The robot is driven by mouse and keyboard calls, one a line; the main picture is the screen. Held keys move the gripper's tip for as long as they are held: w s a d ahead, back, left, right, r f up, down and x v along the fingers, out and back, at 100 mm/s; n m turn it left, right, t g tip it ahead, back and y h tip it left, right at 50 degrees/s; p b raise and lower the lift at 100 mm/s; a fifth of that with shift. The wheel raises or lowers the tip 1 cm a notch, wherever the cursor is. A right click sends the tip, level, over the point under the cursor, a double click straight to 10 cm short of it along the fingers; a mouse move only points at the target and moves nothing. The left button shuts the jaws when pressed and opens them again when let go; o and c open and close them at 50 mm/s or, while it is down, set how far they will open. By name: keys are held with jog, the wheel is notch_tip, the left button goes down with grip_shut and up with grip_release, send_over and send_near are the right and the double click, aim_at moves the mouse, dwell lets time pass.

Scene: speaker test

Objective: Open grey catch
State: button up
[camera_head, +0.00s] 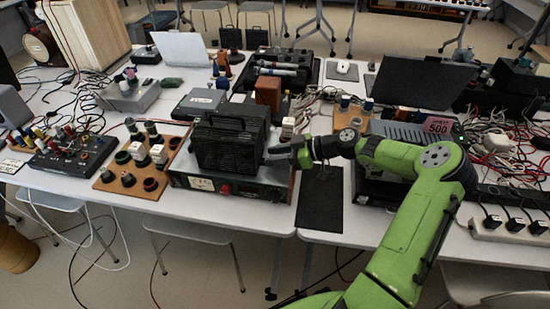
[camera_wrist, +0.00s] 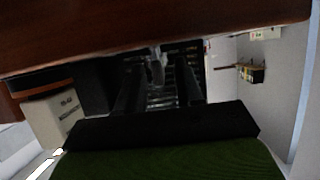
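A black ribbed case (camera_head: 228,145) stands upright on a wood-sided instrument (camera_head: 235,188) near the table's front edge. My gripper (camera_head: 276,155) is at the right side of the case, pointing left toward it. In the wrist view, my gripper's two dark fingers (camera_wrist: 158,82) are apart. A small grey piece (camera_wrist: 158,68), which looks like the catch, shows between the fingertips. I cannot tell whether the fingers touch it. The catch cannot be made out in the head view, where my gripper covers that side.
A wooden board with dark cups (camera_head: 138,162) lies left of the instrument. A dark mat (camera_head: 322,198) lies to its right. A box marked 500 (camera_head: 437,127), cables (camera_head: 490,140) and a power strip (camera_head: 508,228) crowd the right. A brown wooden surface (camera_wrist: 150,28) fills the top of the wrist view.

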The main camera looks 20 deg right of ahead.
jog(key=shift+w+a, duration=0.1)
jog(key=shift+a, duration=0.1)
grip_shut()
